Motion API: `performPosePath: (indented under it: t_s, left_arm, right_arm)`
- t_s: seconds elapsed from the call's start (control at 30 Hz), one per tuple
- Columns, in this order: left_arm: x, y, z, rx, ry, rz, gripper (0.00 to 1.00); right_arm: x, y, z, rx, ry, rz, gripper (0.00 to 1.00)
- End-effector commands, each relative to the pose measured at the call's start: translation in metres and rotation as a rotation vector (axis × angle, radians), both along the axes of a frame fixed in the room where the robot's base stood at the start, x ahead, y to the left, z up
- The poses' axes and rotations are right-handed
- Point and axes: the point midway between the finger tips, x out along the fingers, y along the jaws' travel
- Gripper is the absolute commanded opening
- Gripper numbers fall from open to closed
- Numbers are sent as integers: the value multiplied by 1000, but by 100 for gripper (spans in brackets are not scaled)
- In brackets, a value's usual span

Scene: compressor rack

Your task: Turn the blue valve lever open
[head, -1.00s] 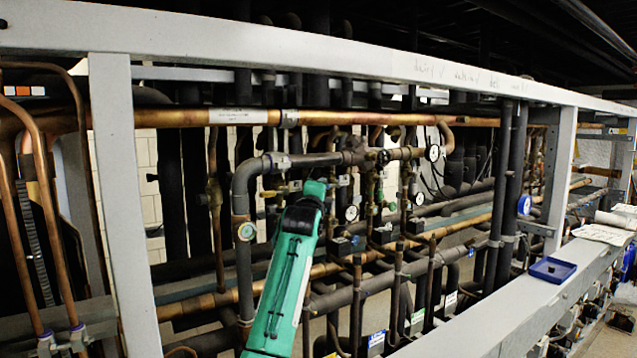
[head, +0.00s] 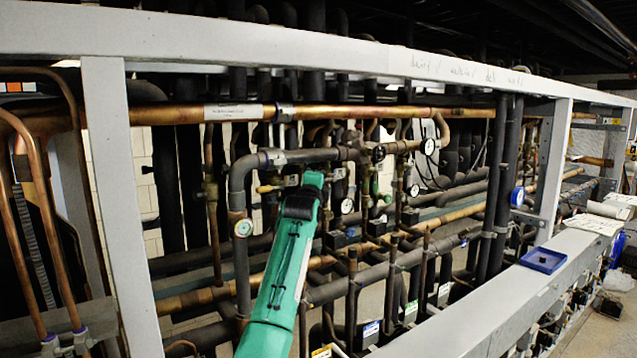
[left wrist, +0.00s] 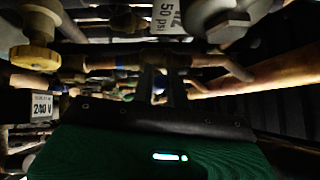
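My green left arm reaches from the bottom of the head view into the pipework, and its gripper is hidden behind the arm's end there. In the left wrist view my left gripper (left wrist: 162,86) shows as two dark fingers with a narrow gap between them, pointing at pipes and fittings. I see nothing held in it. I cannot make out a blue valve lever for certain in the head view. A small blue spot (left wrist: 121,69) shows on the pipework left of the fingers in the left wrist view, too small and dark to identify. My right gripper is not in view.
A grey frame rail (head: 200,28) and post (head: 117,200) border the pipework. A yellow knob (left wrist: 33,58) is near the wrist. A blue tray (head: 543,260) sits on the right ledge.

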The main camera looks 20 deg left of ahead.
Motion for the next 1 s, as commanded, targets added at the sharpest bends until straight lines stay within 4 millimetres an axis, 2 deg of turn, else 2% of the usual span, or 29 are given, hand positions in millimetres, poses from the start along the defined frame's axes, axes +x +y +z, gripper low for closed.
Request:
performPosePath:
  t_s: [0.37,0.57,0.8,1.0]
  left_arm:
    - [0,-1,-5,-14,-20,-1,0]
    - [0,-1,-13,-63,-83,0,0]
    - [1,-3,-22,-158,-202,-2,0]
    - [3,-4,-25,-223,-281,-3,0]
  right_arm:
    - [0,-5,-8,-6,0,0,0]
    - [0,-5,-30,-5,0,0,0]
    - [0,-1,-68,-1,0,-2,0]
    - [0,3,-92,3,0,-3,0]
